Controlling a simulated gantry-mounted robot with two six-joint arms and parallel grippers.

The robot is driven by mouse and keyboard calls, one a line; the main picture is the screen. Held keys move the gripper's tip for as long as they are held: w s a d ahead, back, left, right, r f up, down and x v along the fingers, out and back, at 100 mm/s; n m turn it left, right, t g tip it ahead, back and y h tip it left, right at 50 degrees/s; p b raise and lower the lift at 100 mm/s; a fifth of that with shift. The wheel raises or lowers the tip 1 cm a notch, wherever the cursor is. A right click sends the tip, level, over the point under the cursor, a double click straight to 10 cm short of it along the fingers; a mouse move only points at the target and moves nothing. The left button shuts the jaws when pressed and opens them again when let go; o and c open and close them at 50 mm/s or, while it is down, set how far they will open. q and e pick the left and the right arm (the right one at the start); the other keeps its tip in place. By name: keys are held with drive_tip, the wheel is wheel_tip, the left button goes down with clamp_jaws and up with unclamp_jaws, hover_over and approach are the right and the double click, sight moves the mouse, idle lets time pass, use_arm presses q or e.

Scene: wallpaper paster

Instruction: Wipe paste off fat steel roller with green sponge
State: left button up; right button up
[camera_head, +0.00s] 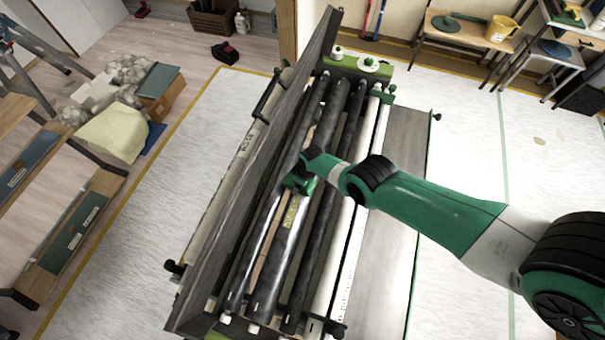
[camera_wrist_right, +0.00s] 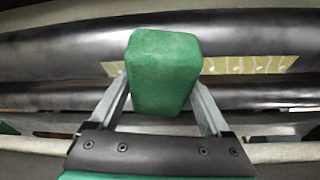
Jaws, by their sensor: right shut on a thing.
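The fat steel roller (camera_head: 279,257) is a shiny dark cylinder lying lengthwise in the pasting machine. A yellowish speckled paste strip (camera_head: 291,212) shows on it just below my gripper. In the right wrist view the roller (camera_wrist_right: 50,58) runs across the picture, with the paste (camera_wrist_right: 255,65) right of the sponge and a small bit at its left. My right gripper (camera_head: 301,181) is shut on the green sponge (camera_wrist_right: 165,70), over the rollers. The sponge overlaps the roller and hides part of the strip; I cannot tell whether they touch. My left gripper is not in view.
A tall tilted panel (camera_head: 250,170) stands along the left of the rollers. Thinner dark rollers and a pale roller (camera_head: 343,238) lie to the right. A flat grey board (camera_head: 392,240) lies beyond them. A white jar-like part (camera_head: 369,64) stands at the far end.

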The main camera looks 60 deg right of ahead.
sight(297, 197)
drive_tip(key=shift+s+a, duration=0.1)
drive_tip(key=shift+a, duration=0.2)
drive_tip(key=shift+a, duration=0.1)
drive_tip(key=shift+s+a+r+p, duration=0.15)
drive_tip(key=shift+a+p, duration=0.4)
drive_tip(key=shift+p, duration=0.05)
drive_tip(key=shift+s+a+p, duration=0.2)
drive_tip(key=shift+a+p, duration=0.25)
drive_tip(key=shift+a, duration=0.5)
drive_tip(key=shift+a+f, duration=0.2)
